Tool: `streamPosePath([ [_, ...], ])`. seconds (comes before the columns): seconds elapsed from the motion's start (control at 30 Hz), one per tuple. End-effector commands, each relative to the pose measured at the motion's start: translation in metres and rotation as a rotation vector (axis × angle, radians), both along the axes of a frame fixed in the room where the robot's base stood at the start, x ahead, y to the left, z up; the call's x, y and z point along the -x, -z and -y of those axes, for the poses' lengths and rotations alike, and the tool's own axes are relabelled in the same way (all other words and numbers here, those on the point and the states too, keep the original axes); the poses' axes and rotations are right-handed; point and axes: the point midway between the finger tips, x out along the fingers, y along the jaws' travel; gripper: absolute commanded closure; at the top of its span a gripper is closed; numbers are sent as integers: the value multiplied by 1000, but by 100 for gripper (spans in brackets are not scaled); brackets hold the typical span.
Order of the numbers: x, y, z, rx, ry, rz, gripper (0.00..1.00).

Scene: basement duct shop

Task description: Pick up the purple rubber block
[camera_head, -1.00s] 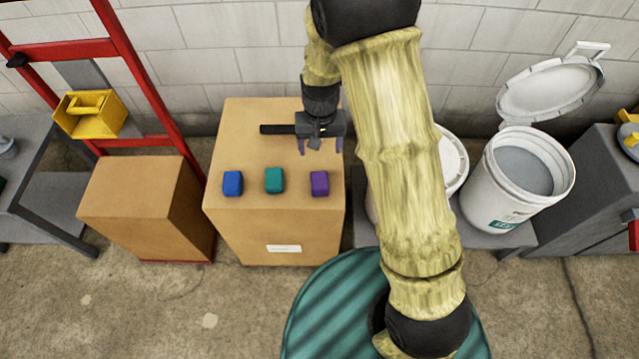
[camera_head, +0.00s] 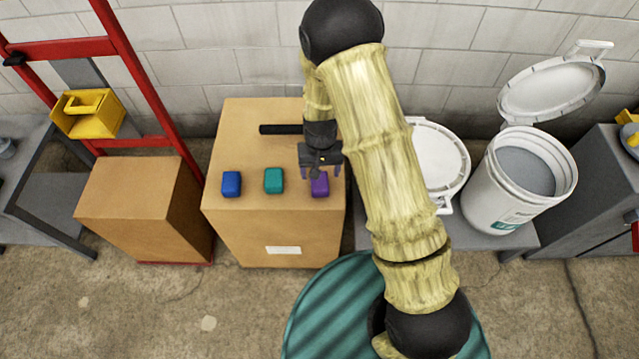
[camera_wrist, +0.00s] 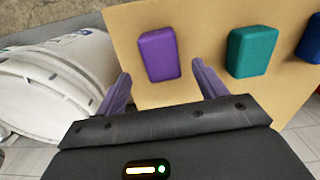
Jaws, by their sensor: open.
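The purple rubber block (camera_head: 320,187) lies on top of a cardboard box (camera_head: 240,222), at the right end of a row of blocks. In the wrist view the purple block (camera_wrist: 159,54) lies ahead of my fingertips, between their lines. My gripper (camera_head: 320,172) is open and empty, above the purple block and partly covering it in the head view. In the wrist view both fingers of my gripper (camera_wrist: 160,82) show spread apart, with a gap to the block.
A teal block (camera_head: 274,180) and a blue block (camera_head: 231,184) lie left of the purple one. A black bar (camera_head: 281,129) lies behind them on the box. White buckets (camera_head: 512,180) stand to the right. A red frame (camera_head: 137,80) stands left.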

Motion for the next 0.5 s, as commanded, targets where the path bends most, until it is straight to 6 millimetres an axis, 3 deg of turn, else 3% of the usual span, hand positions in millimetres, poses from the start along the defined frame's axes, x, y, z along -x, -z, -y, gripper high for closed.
streamPosePath([
  [0.5, 4, 52, -2, 0, 0, -2, 29],
])
